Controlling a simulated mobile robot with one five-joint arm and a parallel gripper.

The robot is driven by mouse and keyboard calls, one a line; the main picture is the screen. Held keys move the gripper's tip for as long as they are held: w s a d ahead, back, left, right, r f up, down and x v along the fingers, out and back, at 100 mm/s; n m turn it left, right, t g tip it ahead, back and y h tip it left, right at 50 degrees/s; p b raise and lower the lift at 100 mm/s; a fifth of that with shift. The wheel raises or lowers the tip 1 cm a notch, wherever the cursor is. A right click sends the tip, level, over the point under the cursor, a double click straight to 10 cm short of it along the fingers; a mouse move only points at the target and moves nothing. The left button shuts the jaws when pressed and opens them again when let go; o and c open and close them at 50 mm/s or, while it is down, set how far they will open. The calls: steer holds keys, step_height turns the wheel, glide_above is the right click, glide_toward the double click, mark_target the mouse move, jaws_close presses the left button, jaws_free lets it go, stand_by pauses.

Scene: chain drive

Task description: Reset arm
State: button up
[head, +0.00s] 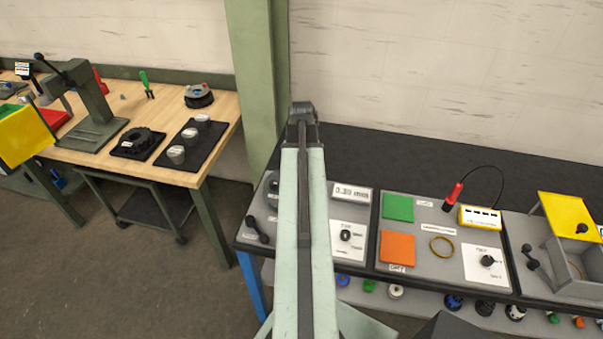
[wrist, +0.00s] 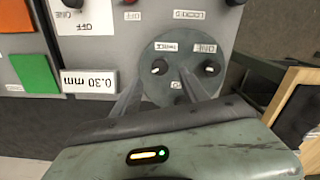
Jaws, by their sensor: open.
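My gripper (wrist: 160,78) is open and empty in the wrist view. Its two dark fingers stand apart in front of a round grey plate (wrist: 180,62) with small black knobs and labels. Nothing is between the fingers, though I cannot tell if they touch the plate. In the head view my arm (head: 304,180) rises up the middle of the picture, over the left panel of the dark bench. The gripper itself is hidden there behind the arm, which also covers part of that panel.
A 0.30 mm display (head: 352,194) sits beside the arm. Further right are a green pad (head: 398,207), an orange pad (head: 397,247), a red-handled tool (head: 454,195) and an open yellow-lidded box (head: 568,216). A wooden bench (head: 215,150) stands left, beyond a green post (head: 256,80).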

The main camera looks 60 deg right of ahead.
steer(key=shift+r, duration=0.7)
steer(key=shift+f, duration=0.1)
steer(key=shift+w, duration=0.1)
steer(key=w+a+f+n+b, duration=0.2)
steer(key=w+a+n, duration=0.1)
steer(key=w+a, duration=0.65)
steer(key=w+a+f+n+b, duration=0.2)
steer(key=w+a, duration=0.7)
steer(key=a, duration=0.2)
steer(key=w+a+f+n+b, duration=0.1)
steer(key=a+n, duration=0.2)
steer(key=a, duration=1.1)
steer(key=w+a+f+n+b, duration=0.1)
steer(key=w+a+f+n, duration=0.1)
steer(key=a, duration=1.3)
steer(key=shift+a+n+b, duration=0.25)
steer(key=shift+n+b, duration=0.15)
steer(key=shift+n, duration=0.3)
steer(key=shift+w, duration=0.1)
